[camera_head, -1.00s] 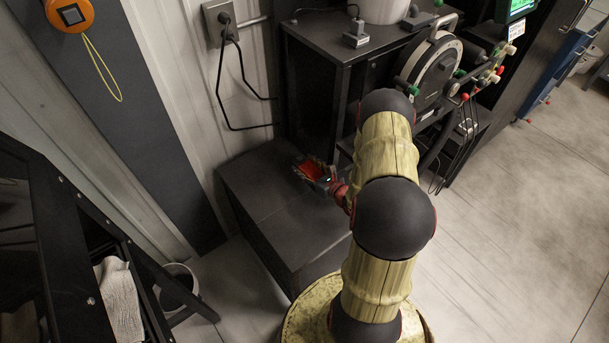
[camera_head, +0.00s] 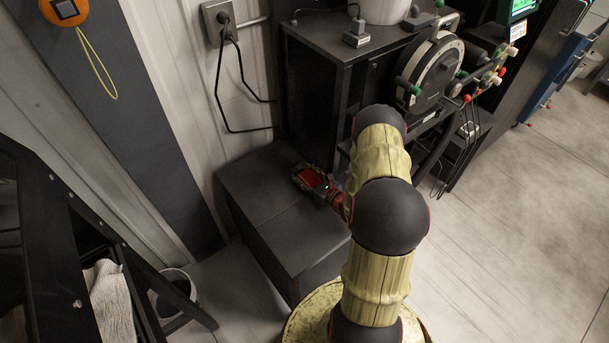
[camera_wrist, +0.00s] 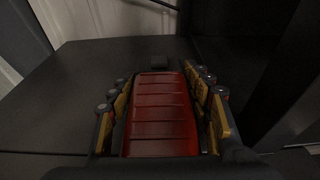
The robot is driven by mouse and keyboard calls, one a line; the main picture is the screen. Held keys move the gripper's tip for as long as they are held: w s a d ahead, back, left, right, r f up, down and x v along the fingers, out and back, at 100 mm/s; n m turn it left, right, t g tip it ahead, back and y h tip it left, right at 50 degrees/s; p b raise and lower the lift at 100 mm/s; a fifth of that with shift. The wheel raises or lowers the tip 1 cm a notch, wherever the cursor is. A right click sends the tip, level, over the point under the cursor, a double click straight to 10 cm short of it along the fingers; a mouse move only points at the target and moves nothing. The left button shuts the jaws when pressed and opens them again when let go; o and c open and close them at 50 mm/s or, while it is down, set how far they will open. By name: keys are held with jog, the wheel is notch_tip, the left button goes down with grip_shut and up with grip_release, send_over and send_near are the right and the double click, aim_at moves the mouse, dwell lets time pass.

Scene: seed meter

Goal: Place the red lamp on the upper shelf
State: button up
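The red lamp (camera_wrist: 160,115), a ribbed red block, lies between the fingers of my gripper (camera_wrist: 160,95) in the wrist view. The yellow finger pads run close along both its sides; whether they press on it is unclear. In the head view the lamp (camera_head: 312,177) and my gripper (camera_head: 318,183) are low over the top of a dark box (camera_head: 262,192). A gap between lamp and box cannot be made out. A black cabinet (camera_head: 318,38) with an open front stands behind the box; which surface is the upper shelf is unclear.
A grey device with a round dial (camera_head: 425,75) stands right of the cabinet opening. A white container (camera_head: 385,10) and a small box (camera_head: 356,36) are on the cabinet top. A black cable (camera_head: 243,75) hangs on the wall. A black frame (camera_head: 45,225) stands at left. Floor at right is clear.

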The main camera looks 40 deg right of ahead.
jog(key=o, duration=0.5)
jog(key=shift+r, duration=0.15)
